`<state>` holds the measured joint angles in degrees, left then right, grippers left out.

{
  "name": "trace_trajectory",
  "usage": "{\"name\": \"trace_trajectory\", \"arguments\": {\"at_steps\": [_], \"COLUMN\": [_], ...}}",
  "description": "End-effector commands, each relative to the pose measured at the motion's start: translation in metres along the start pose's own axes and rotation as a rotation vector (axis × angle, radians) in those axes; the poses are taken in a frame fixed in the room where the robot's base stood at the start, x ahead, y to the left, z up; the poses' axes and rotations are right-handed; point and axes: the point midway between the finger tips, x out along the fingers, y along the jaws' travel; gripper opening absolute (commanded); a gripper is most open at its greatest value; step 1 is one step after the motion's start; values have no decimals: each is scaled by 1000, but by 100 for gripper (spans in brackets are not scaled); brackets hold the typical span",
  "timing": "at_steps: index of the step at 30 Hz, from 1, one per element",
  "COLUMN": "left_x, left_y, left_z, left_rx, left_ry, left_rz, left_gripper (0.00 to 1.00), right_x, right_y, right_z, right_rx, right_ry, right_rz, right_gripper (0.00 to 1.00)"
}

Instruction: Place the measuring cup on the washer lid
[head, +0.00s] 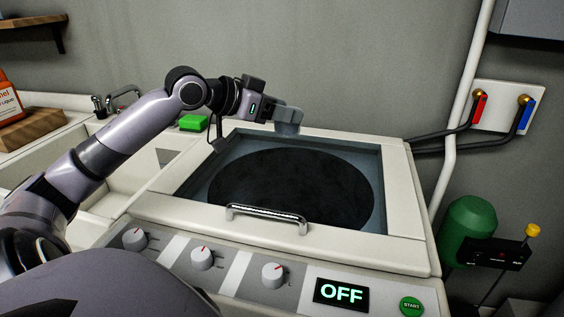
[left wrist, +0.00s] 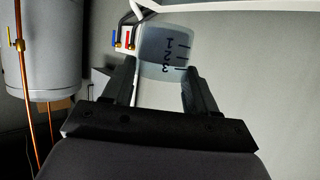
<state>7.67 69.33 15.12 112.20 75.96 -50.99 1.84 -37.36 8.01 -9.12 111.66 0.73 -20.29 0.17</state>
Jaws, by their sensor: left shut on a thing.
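The measuring cup (head: 290,118) is a translucent blue-grey cup near the back edge of the washer in the head view. In the left wrist view the cup (left wrist: 165,52) shows dark number marks and sits between the two fingers. My left gripper (head: 273,112) is shut on it. The washer lid (head: 300,185) has a dark round window, a blue-grey frame and a chrome handle (head: 266,214) at its front. The lid is down and its top is bare. How high the cup is above the washer is hard to tell. My right gripper is out of view.
A green block (head: 193,123) lies left of the lid. Knobs (head: 202,257) and an OFF display (head: 341,293) line the washer's front panel. Hoses run to red and blue valves (head: 525,112) at the right. A green tank (head: 466,228) stands beside the washer.

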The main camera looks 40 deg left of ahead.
Motion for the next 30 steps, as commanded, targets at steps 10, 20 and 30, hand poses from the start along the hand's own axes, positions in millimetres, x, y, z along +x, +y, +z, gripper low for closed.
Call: {"name": "trace_trajectory", "arguments": {"at_steps": [10,20,30], "left_x": [25,39,43], "left_y": [0,0,0], "left_z": [60,94,103], "left_rx": [0,-2,1], "left_ry": [0,-2,0], "left_rz": [0,1,0], "left_gripper": [24,24,24], "right_x": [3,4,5], "right_y": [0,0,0], "right_z": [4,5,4], "right_rx": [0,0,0], "right_ry": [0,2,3], "right_rz": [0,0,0], "right_gripper": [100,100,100]}}
